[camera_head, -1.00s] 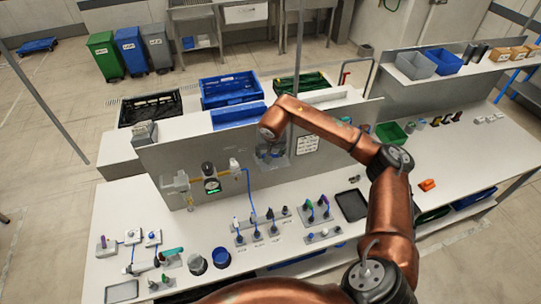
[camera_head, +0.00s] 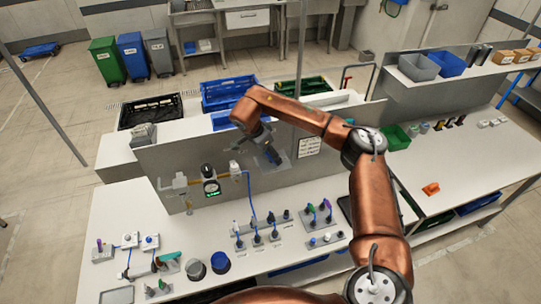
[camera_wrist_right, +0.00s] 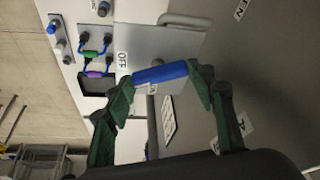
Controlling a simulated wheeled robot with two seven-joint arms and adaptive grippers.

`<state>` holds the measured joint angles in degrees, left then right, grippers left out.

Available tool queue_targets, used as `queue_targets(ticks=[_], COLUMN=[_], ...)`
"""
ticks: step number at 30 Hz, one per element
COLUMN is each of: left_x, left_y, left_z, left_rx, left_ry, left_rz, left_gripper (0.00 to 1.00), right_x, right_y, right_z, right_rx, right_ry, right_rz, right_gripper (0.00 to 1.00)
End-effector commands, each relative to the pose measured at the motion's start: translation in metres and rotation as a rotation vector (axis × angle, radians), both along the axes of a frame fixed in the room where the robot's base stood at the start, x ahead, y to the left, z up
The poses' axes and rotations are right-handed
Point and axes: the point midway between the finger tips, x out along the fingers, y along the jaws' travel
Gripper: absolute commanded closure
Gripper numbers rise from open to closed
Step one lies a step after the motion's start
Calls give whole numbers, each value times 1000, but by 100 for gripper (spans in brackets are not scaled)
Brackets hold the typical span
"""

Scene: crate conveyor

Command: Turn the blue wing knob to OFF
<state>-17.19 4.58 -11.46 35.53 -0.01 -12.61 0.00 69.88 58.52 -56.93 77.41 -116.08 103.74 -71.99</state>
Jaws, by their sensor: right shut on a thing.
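The blue wing knob (camera_wrist_right: 160,73) sits in front of a grey metal plate (camera_wrist_right: 150,42) in the right wrist view. Its wing lies nearly level across that picture, with the right end slightly higher. An OFF label (camera_wrist_right: 122,60) is on the plate just left of the knob. The dark green fingers of my right gripper (camera_wrist_right: 160,84) are shut on the knob, one at each end of the wing. In the head view the knob (camera_head: 270,155) shows on the upright panel, partly covered by my right gripper (camera_head: 266,142). My left gripper is not in view.
The upright grey panel (camera_head: 160,157) stands behind a white bench (camera_head: 125,212). A gauge (camera_head: 211,187) with pipes is left of the knob. Several plugs and cables stand on the bench below. A blue crate (camera_head: 231,92) is behind the panel.

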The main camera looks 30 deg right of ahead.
Motion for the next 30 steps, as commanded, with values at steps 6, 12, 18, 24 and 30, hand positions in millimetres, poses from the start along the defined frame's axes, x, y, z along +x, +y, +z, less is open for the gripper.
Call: queue_targets(ticks=[6, 12, 18, 24, 30], left_x=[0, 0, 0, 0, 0], left_y=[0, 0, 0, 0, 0], left_z=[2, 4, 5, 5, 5], left_rx=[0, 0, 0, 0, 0], left_ry=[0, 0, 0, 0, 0], left_rz=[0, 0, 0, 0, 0], left_gripper=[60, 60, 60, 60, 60], right_x=[2, 3, 3, 3, 3], right_y=[1, 1, 1, 0, 0], right_z=[2, 1, 1, 1, 1], right_rx=[1, 2, 1, 2, 2], right_ry=[-2, -2, -3, -2, -3], right_rz=[-182, -310, -388, -424, -431], right_gripper=[74, 74, 74, 74, 74])
